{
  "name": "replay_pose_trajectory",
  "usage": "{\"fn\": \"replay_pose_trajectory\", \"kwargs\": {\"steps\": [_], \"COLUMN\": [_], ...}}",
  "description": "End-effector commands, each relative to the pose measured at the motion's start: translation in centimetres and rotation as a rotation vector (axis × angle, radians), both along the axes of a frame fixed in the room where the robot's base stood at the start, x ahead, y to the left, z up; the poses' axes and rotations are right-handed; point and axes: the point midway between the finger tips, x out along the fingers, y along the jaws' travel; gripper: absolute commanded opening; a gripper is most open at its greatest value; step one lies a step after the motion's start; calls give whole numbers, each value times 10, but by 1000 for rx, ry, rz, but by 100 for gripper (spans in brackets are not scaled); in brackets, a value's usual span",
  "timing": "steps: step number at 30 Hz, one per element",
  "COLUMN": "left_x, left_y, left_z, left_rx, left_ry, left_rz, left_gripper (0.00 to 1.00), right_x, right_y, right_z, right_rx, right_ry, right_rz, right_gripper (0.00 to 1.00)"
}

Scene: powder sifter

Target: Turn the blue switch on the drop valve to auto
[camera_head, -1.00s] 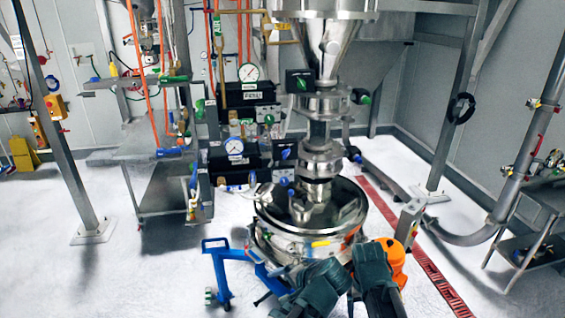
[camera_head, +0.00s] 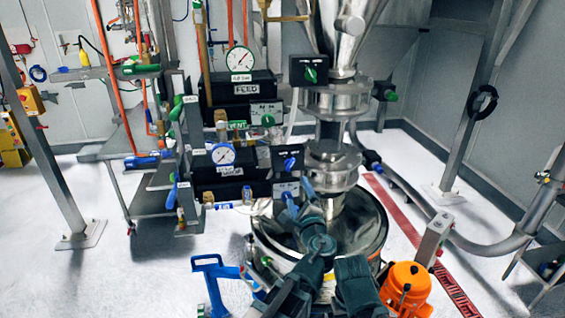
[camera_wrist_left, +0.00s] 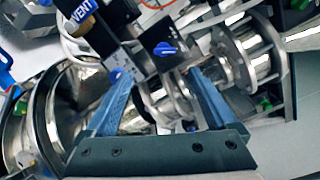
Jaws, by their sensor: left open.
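The blue switch (camera_head: 289,163) is on the face of a small black box (camera_head: 293,150) beside the steel valve column (camera_head: 330,165). In the left wrist view the blue switch (camera_wrist_left: 164,48) lies just beyond my fingertips, roughly between their lines. My left gripper (camera_head: 300,198) is open, below and in front of the box in the head view. Its two blue fingers (camera_wrist_left: 163,80) are spread with nothing between them, and I see no contact with the switch. The dark end of my right arm (camera_head: 358,285) shows at the bottom; its fingers cannot be made out.
A green switch (camera_head: 311,74) is higher on the column. The FEED panel (camera_head: 240,88) and gauges stand to the left. A round steel vessel (camera_head: 375,235) is under the column, with an orange motor (camera_head: 405,288) at its right.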

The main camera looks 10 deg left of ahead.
Motion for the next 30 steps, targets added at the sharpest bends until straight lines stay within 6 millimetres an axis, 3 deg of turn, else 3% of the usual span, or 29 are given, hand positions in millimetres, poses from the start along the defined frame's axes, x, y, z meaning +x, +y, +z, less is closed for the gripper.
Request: {"fn": "replay_pose_trajectory", "kwargs": {"steps": [11, 24, 30], "left_x": [13, 92, 117], "left_y": [-3, 30, 41], "left_z": [3, 3, 3], "left_rx": [39, 37, 37], "left_ry": [-5, -4, -4], "left_rz": [-23, -21, -21], "left_gripper": [91, 91, 91], "right_x": [-3, -3, -3], "right_y": [0, 0, 0], "right_z": [-1, -1, -1], "right_rx": [2, 2, 2], "right_ry": [2, 2, 2], "right_rz": [0, 0, 0], "right_gripper": [91, 91, 91]}}
